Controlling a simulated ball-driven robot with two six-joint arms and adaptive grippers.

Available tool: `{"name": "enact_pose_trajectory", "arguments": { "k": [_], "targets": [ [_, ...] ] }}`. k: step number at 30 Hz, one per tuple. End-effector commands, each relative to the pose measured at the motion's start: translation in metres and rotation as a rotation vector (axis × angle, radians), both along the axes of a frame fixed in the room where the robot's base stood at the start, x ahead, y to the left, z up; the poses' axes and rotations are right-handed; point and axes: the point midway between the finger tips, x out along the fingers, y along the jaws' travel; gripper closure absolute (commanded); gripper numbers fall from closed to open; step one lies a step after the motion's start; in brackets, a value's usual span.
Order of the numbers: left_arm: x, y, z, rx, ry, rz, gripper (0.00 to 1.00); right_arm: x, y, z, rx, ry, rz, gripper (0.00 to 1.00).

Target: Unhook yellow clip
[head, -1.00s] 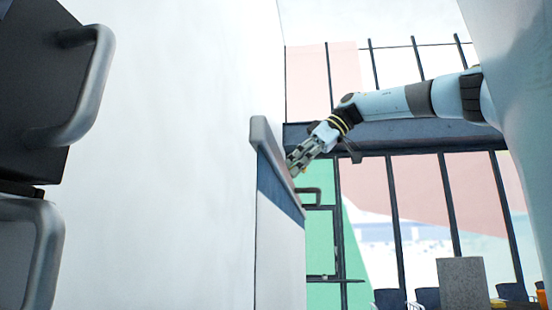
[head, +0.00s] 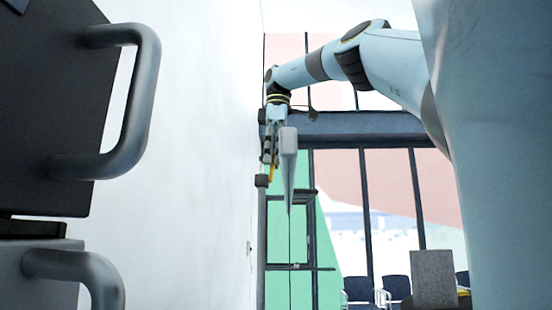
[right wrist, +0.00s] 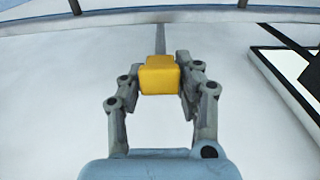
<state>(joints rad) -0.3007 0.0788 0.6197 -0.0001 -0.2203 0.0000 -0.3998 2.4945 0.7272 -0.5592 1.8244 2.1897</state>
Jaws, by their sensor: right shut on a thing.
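The yellow clip (right wrist: 159,76) is a small yellow block between the fingertips of my right gripper (right wrist: 160,82) in the right wrist view. The two fingers are shut on its sides. In the head view my right gripper (head: 269,158) points down beside a pale wall, and a small strip of the yellow clip (head: 271,173) shows below its fingers. I cannot tell from these frames whether the clip touches anything besides the fingers. My left gripper is not in view.
A narrow grey panel edge (head: 288,150) stands just right of the gripper in the head view. Dark cabinets with thick grey handles (head: 135,100) are close at the left. Chairs (head: 394,289) and a grey block (head: 433,278) stand far at the lower right.

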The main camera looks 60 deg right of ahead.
Motion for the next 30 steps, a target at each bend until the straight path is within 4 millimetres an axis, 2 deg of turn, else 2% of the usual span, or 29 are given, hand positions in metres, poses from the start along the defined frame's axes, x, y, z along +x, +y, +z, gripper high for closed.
{"name": "enact_pose_trajectory", "arguments": {
  "k": [17, 18, 21, 23, 30],
  "targets": [
    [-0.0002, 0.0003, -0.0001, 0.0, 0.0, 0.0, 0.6, 0.0019, 0.001, -0.0003, -0.015, 0.032, 0.0, 1.0],
    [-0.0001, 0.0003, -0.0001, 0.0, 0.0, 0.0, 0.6, 0.0019, 0.0009, -0.0003, -0.015, 0.031, 0.0, 0.65],
    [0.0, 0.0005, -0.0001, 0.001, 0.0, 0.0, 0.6, 0.0019, 0.0008, -0.0005, -0.015, 0.031, 0.0, 0.52],
    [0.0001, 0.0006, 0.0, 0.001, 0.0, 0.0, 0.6, 0.0018, 0.0008, -0.0004, -0.015, 0.031, 0.0, 0.44],
    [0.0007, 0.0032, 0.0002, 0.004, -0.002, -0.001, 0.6, 0.0017, 0.0008, -0.0003, -0.015, 0.031, 0.0, 0.44]
  ]
}}
